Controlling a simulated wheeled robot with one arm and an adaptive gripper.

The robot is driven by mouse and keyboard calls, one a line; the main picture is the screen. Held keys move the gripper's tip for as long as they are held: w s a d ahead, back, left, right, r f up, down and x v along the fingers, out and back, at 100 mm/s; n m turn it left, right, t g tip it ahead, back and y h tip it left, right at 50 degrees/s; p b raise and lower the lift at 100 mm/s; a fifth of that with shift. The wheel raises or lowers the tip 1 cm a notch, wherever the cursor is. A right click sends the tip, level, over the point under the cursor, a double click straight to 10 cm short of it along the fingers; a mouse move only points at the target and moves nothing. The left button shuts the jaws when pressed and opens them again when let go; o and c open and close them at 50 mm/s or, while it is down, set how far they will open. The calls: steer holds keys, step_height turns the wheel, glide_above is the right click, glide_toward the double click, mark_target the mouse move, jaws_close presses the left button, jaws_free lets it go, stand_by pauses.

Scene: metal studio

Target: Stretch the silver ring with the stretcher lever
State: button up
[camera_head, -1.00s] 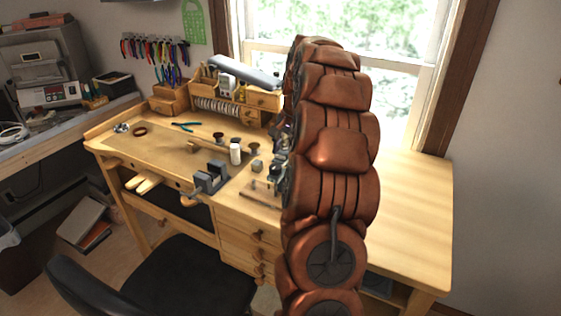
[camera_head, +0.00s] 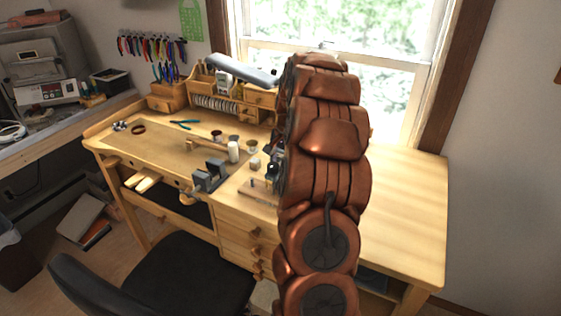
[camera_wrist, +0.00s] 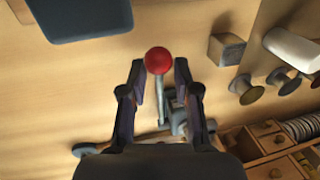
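The stretcher lever shows in the wrist view as a grey rod (camera_wrist: 160,98) with a red ball knob (camera_wrist: 158,60). Its rod runs down to a grey metal base (camera_wrist: 178,124), partly hidden by my gripper. My gripper (camera_wrist: 160,68) is open, with one finger on each side of the knob and rod. Gaps show between the fingers and the knob, so it looks ungrasped. In the head view my arm covers my gripper and most of the stretcher. I cannot make out the silver ring in either view.
A grey cube (camera_wrist: 227,48), a white cylinder (camera_wrist: 290,47) and dark spools (camera_wrist: 251,90) stand beside the lever. Small wooden drawers (camera_wrist: 268,140) are at lower right. A grey vise (camera_head: 209,176) sits at the bench's front edge. The bench's right side (camera_head: 405,205) is clear.

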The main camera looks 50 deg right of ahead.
jaws_close()
